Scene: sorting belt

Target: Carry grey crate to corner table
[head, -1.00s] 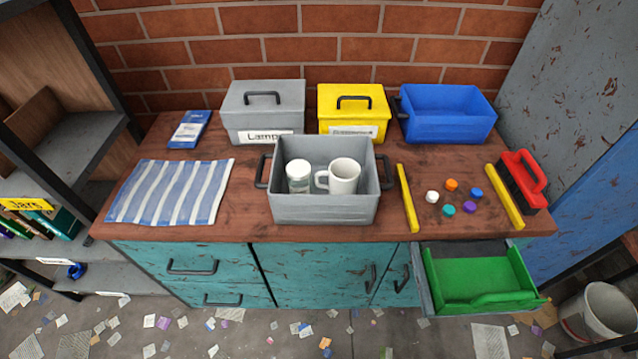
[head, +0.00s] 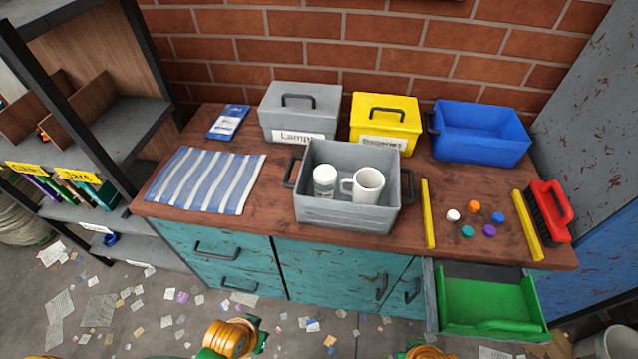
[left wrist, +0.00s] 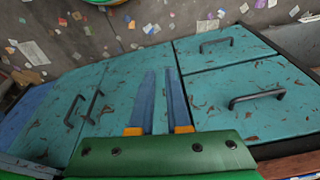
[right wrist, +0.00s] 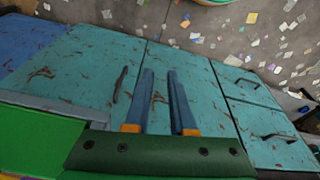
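The open grey crate (head: 345,215) stands upright on the wooden worktop, with a dark handle at each end. It holds a white mug (head: 368,186) and a white-lidded jar (head: 325,180). No corner table can be made out in these frames. My left gripper (left wrist: 160,72) is open and empty, its two blue fingers apart in front of the teal cabinet fronts. My right gripper (right wrist: 162,72) is open and empty too, in front of the cabinet near the green drawer.
Lidded grey (head: 299,110) and yellow (head: 384,123) boxes and a blue bin (head: 482,135) stand behind the crate. A striped cloth (head: 207,180) lies left, a yellow bar (head: 428,213) right. The drawer with a green tray (head: 490,305) is open. Paper scraps litter the floor.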

